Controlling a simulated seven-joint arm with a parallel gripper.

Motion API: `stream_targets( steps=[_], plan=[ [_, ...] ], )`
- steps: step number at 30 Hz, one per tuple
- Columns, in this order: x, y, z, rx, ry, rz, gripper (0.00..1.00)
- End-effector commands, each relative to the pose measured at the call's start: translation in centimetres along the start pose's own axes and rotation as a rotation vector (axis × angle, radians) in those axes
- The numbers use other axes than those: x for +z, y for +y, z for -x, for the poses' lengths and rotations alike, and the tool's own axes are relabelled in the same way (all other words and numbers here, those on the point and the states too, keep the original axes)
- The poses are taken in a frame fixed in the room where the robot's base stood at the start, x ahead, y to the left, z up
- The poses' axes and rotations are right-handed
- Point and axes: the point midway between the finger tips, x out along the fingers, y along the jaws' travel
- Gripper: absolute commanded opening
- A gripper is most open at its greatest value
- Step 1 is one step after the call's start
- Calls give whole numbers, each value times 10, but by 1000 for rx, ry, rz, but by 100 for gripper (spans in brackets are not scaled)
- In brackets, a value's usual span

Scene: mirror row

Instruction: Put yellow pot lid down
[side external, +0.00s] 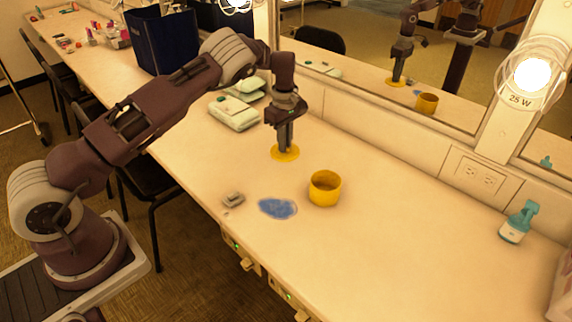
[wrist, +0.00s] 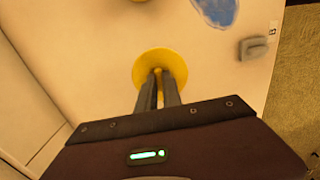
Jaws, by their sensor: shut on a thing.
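The yellow pot lid (side external: 285,154) is a flat yellow disc at or just above the counter, below my gripper (side external: 285,146). In the wrist view the lid (wrist: 160,62) lies under my fingertips (wrist: 158,74), which are shut on its small central knob. I cannot tell whether the lid touches the counter. A yellow pot (side external: 325,189), open at the top, stands on the counter to the right of the lid and nearer the side camera. Only the edge of the pot (wrist: 133,1) shows at the top of the wrist view.
A blue flat patch (side external: 277,208) and a small grey object (side external: 233,200) lie near the counter's front edge. The mirror wall runs along the back.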

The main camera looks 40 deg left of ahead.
Motion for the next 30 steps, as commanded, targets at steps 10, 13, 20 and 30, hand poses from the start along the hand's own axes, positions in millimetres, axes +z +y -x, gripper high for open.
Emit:
stream_targets(
  steps=[10, 13, 20, 30],
  plan=[
    [1, -1, -58, -3, 0, -1, 0],
    [1, 0, -65, 1, 0, 0, 0],
    [1, 0, -65, 1, 0, 0, 0],
    [1, 0, -66, 1, 0, 0, 31]
  ],
)
